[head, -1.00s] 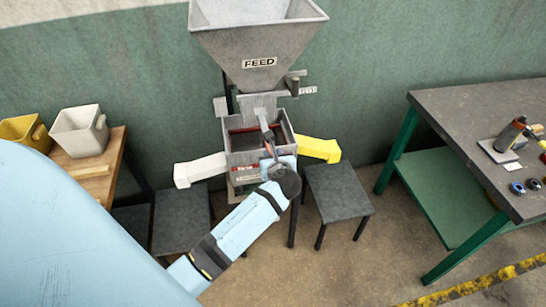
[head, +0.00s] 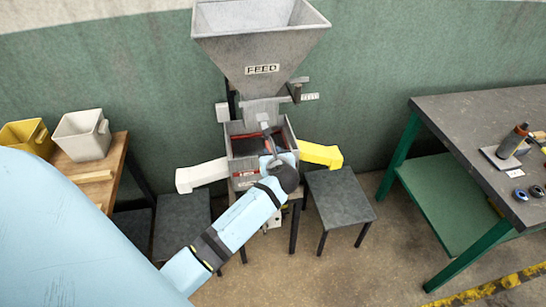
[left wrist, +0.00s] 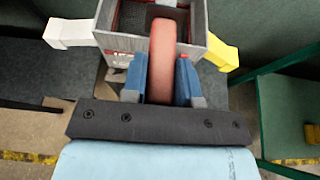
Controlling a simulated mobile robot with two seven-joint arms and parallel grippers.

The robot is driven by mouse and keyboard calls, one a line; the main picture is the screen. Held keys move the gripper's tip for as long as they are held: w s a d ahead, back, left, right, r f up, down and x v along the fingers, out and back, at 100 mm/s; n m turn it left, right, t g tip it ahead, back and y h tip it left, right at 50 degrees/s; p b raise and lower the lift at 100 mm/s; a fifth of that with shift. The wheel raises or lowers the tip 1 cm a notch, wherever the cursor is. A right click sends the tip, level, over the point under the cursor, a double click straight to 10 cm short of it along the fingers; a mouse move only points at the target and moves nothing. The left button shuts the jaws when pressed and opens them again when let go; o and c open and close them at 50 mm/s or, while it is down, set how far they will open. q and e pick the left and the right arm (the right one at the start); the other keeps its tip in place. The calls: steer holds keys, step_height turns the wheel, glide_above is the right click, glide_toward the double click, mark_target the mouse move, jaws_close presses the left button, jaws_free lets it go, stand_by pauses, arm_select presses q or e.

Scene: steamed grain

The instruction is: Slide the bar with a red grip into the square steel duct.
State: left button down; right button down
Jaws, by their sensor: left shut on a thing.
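The square steel duct (head: 242,168) is a grey open-topped box below the FEED hopper, with a dark inside. In the left wrist view its right wall (left wrist: 197,22) shows beyond the fingers. My left gripper (head: 273,157) is at the duct's front right. It is shut on the red grip (left wrist: 162,62) of the bar, which lies between the blue fingers and points toward the duct's opening. The bar's far end is hard to make out, and I cannot tell how deep it sits. My right gripper is not in view.
The FEED hopper (head: 260,45) stands over the duct. A white spout (head: 202,174) sticks out left and a yellow spout (head: 320,154) right. Dark stools (head: 340,195) stand beneath them. A workbench (head: 470,135) is at right, and a wooden table with bins (head: 82,135) at left.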

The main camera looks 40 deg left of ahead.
arm_select(q)
steer(key=shift+w+a, duration=0.5)
steer(key=shift+a, duration=0.05)
steer(key=shift+w+a, duration=2.05)
steer(key=shift+a, duration=0.3)
stand_by(1.5)
steer(key=shift+w+a+r, duration=0.1)
steer(key=shift+a+r, duration=0.05)
stand_by(0.4)
steer(key=c, duration=0.8)
jaws_free()
